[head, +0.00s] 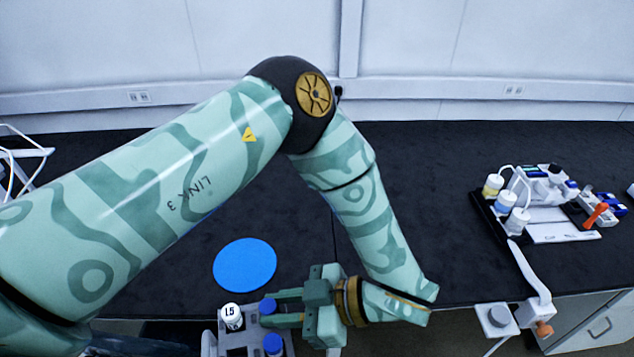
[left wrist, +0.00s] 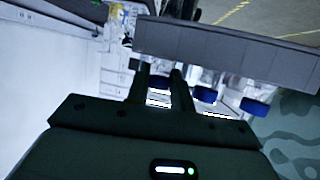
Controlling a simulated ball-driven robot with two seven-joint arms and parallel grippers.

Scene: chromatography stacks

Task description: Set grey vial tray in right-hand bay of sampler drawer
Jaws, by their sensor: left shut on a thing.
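The grey vial tray (head: 237,341) is at the bottom of the head view, cut off by the frame edge, carrying a white-capped vial marked 15 (head: 231,316) and blue-capped vials (head: 272,344). My left gripper (head: 284,309) reaches in from its right and is shut on the tray. In the left wrist view, the fingers (left wrist: 163,85) lie against the tray's grey body (left wrist: 225,50), with blue-capped vials (left wrist: 205,94) beside them. The exact grip spot is hard to make out. I cannot identify the sampler drawer or its right-hand bay. My right gripper is not in view.
A blue disc (head: 245,265) lies on the dark bench (head: 430,185). A black tray with bottles (head: 503,203) and small equipment stands at the right. The bench middle is clear.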

